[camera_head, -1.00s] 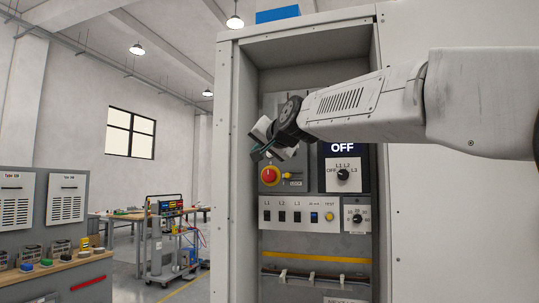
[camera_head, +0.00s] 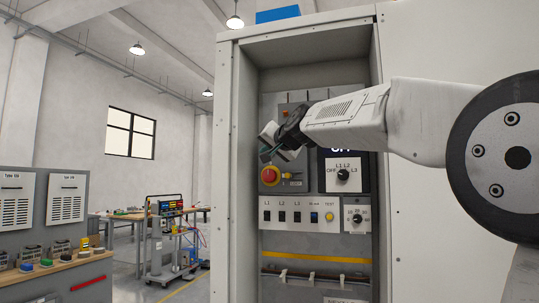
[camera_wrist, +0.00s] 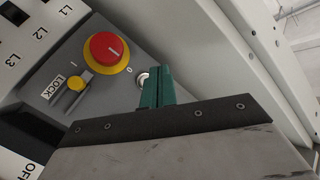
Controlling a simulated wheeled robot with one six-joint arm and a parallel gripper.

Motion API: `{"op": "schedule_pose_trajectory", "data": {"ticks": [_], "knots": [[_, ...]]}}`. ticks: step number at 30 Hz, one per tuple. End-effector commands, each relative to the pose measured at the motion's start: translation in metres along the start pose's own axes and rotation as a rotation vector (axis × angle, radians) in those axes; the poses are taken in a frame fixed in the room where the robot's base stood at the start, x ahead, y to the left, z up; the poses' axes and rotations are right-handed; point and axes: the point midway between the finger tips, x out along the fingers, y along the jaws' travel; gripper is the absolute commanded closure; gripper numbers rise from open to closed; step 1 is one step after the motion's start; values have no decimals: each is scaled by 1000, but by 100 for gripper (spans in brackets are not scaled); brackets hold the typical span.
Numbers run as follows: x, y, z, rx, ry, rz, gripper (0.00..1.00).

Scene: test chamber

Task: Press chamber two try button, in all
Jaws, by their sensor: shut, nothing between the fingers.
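The control panel (camera_head: 316,248) is recessed in the open grey cabinet (camera_head: 228,170). A small round yellow button (camera_head: 329,216) under a "TEST" label sits in its lower switch row. My gripper (camera_head: 264,156) is in front of the panel's upper left part, above the red knob (camera_head: 269,177) and well up and left of the yellow button. In the wrist view its green fingertips (camera_wrist: 158,86) are together and empty, beside the red knob (camera_wrist: 107,49). A small silver round part (camera_wrist: 143,79) is partly hidden behind them. The yellow button is not visible in the wrist view.
A yellow lock lever (camera_head: 288,177) is right of the red knob. Rotary knobs (camera_head: 343,174) (camera_head: 357,218) are at right. Cabinet side walls bound the recess. A workbench (camera_head: 50,272) stands far left.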

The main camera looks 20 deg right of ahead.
Motion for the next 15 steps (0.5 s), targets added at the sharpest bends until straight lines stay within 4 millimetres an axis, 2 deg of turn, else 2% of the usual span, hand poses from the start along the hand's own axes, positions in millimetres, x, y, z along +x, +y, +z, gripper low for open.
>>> {"op": "schedule_pose_trajectory", "data": {"ticks": [6, 15], "knots": [[13, 9, -9, 0, -1, 0, 100], [15, 11, -11, 0, 0, -1, 100]]}}
